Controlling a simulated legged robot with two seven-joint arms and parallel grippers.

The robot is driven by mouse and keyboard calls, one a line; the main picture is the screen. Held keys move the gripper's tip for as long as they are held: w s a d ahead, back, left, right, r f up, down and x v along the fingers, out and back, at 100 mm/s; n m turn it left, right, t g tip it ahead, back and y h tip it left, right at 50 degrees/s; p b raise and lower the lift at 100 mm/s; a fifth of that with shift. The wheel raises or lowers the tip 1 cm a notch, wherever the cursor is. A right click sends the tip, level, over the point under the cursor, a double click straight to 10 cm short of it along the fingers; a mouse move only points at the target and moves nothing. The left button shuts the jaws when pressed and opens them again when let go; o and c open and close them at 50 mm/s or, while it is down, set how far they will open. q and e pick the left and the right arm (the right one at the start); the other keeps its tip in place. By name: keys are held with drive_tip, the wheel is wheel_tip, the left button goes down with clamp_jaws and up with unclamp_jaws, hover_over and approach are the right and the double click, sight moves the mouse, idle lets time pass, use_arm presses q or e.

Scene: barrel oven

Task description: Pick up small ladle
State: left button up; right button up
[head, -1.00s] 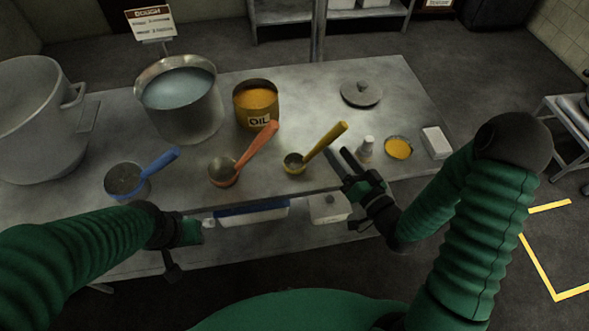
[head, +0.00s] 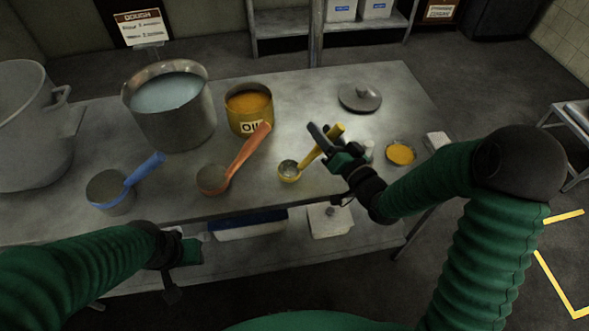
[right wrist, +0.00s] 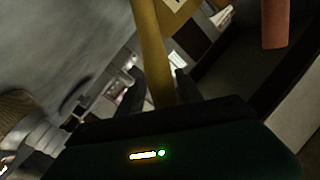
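The small ladle is the yellow one (head: 290,170); its round bowl rests on the steel table and its handle slants up to the right. My right gripper (head: 326,142) is at the upper part of that handle. In the right wrist view the yellow handle (right wrist: 152,45) runs between the two dark fingers (right wrist: 160,82), which stand apart on either side of it; firm contact is not visible. My left gripper (head: 192,248) is low in front of the table edge, away from the ladles; its finger opening cannot be made out.
An orange ladle (head: 213,180) and a blue ladle (head: 108,190) lie to the left. A small orange-filled dish (head: 401,154) and a white block (head: 437,141) are at the right.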

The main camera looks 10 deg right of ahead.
drive_tip(key=shift+a, duration=0.1)
drive_tip(key=c, duration=0.5)
drive_tip(key=shift+a, duration=0.3)
clamp_jaws()
use_arm(q)
drive_tip(key=shift+a, duration=0.3)
drive_tip(key=shift+d, duration=0.1)
use_arm(e)
drive_tip(key=shift+d, duration=0.15)
